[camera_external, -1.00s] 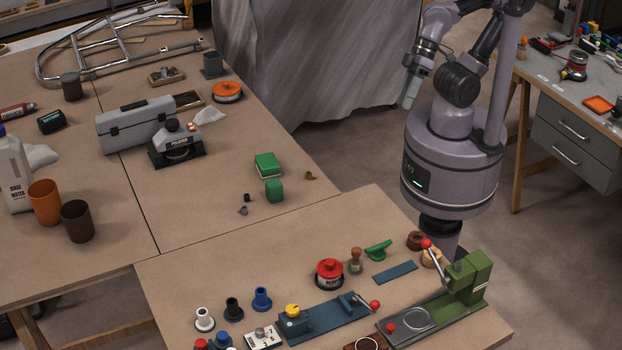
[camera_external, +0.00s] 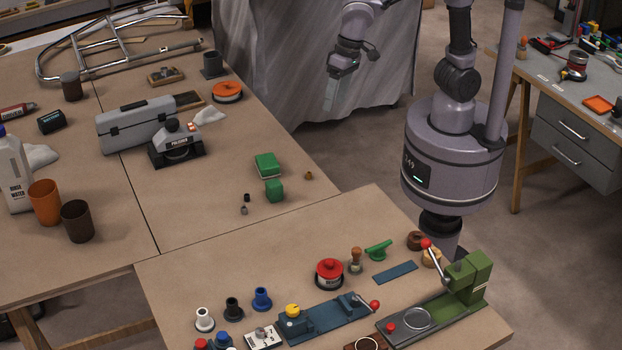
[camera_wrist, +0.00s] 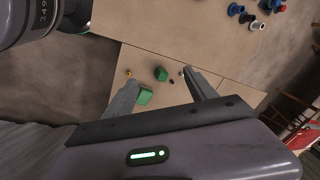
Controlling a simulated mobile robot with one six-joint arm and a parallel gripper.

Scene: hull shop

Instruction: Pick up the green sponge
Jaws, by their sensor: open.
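The green sponge (camera_external: 267,164), a flat green block with a pale lower edge, lies on the brown table near its right edge. A smaller green cube (camera_external: 275,191) stands close in front of it. In the wrist view the sponge (camera_wrist: 145,96) shows beside the left finger, partly covered by it, and the cube (camera_wrist: 161,74) shows between the fingertips. My gripper (camera_external: 329,104) is in the air off the table's right edge, against the grey curtain, apart from the sponge. In the wrist view my gripper (camera_wrist: 162,76) is open and empty.
A small brass piece (camera_external: 309,176) and small dark pieces (camera_external: 246,198) lie near the cube. A polisher (camera_external: 176,145), a grey toolbox (camera_external: 135,124) and an orange disc (camera_external: 228,91) stand farther left and back. The front table holds a green press (camera_external: 468,280) and several tools.

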